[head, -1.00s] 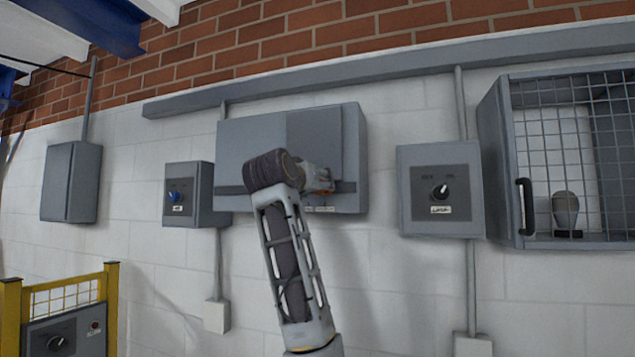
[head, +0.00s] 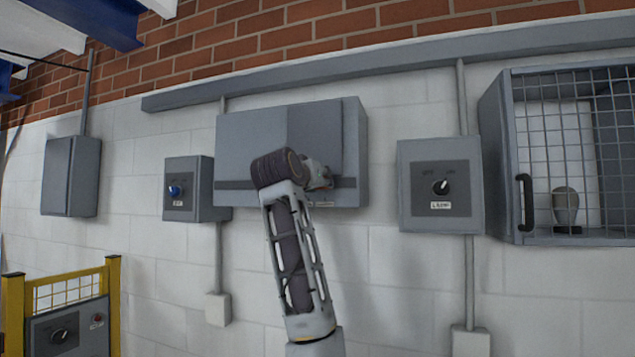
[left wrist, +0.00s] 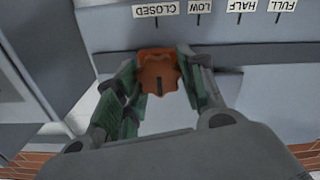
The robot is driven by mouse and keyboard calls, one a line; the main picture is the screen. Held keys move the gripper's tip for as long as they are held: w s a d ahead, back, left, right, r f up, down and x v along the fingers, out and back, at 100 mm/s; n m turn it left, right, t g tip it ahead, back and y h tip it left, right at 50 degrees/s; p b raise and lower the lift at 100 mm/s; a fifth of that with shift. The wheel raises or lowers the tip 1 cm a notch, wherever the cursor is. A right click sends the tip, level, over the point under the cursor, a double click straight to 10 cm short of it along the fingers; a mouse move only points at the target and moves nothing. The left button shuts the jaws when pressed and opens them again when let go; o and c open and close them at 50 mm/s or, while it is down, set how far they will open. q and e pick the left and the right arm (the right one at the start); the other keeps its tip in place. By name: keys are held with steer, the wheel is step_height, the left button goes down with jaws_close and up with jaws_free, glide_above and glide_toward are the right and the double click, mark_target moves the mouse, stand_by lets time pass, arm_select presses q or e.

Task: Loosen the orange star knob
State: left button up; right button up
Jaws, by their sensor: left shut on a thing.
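The orange star knob (left wrist: 157,70) shows in the left wrist view, on the slotted front of a grey wall box (head: 250,145). My left gripper (left wrist: 159,84) is shut on the knob, with a green-padded finger on each side of it. In the head view my left gripper (head: 319,178) is at the lower right front of the box, mostly behind my wrist. The knob is hidden there. The wrist view shows labels CLOSED (left wrist: 158,10), LOW (left wrist: 198,6), HALF (left wrist: 240,5) and FULL (left wrist: 282,5) along the slot. My right gripper is not in view.
A switch box with a blue knob (head: 174,190) is left of the grey box, and one with a black knob (head: 440,187) is right. A mesh-fronted cabinet (head: 525,150) stands further right. A yellow-framed panel (head: 113,300) is at lower left.

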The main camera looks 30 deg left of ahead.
arm_select(q)
steer(key=shift+n, duration=0.5)
steer(key=shift+c, duration=0.2)
steer(key=shift+a+f+n, duration=0.1)
steer(key=shift+f+n, duration=0.05)
steer(key=shift+n, duration=4.25)
steer(key=shift+a+f+n, duration=0.1)
steer(key=shift+n, duration=4.3)
steer(key=o, duration=1)
steer(key=shift+v, duration=6.1)
